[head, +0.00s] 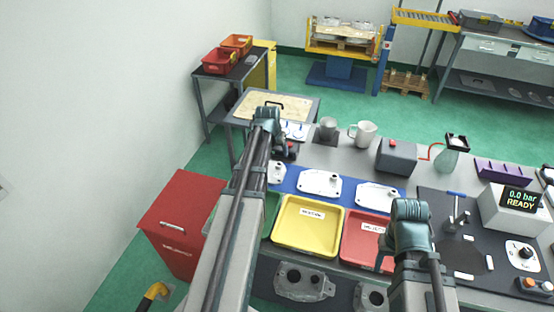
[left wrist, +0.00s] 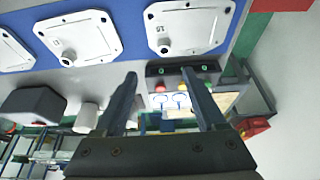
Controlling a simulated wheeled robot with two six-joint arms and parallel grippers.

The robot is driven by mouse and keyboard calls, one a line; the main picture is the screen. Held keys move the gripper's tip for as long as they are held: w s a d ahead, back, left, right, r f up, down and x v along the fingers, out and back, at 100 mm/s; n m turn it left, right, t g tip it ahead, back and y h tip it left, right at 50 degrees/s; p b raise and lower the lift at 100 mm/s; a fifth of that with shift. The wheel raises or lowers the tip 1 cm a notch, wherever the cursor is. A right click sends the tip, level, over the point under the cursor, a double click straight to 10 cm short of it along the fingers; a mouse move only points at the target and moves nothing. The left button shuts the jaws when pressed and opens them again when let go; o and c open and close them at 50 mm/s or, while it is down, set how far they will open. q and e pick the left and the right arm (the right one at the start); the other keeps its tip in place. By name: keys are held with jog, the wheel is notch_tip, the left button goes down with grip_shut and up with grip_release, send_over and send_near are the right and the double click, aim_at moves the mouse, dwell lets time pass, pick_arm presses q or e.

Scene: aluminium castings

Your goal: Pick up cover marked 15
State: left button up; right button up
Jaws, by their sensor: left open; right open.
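White cast covers lie on a blue mat (head: 288,187). In the head view one cover (head: 277,173) is partly hidden by my left arm, with a middle cover (head: 319,184) and a right cover (head: 378,196) beside it. The left wrist view shows a near cover (left wrist: 188,24), a second cover (left wrist: 80,37) and part of a third (left wrist: 12,52). Small dark marks show on two; they are turned and I cannot read them surely. My left gripper (left wrist: 160,77) is open and empty, apart from the covers. My right gripper (head: 386,257) is low at the right, mostly hidden by its wrist.
A yellow tray (head: 307,249) and a red tray (head: 349,253) stand in front of the mat. A button box (left wrist: 172,69) stands near my left fingers.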

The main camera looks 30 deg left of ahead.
pick_arm(q)
jog(key=b, duration=0.8)
send_near(278, 163)
jog(key=f, duration=0.1)
jog(key=d+f, duration=0.1)
jog(key=f, duration=0.1)
jog(key=shift+w+d, duration=0.1)
jog(key=shift+d, duration=0.05)
jog(key=b+x, duration=0.5)
jog(key=shift+w+a, duration=0.15)
jog(key=shift+a, duration=0.25)
jog(key=shift+r, duration=0.1)
grip_shut()
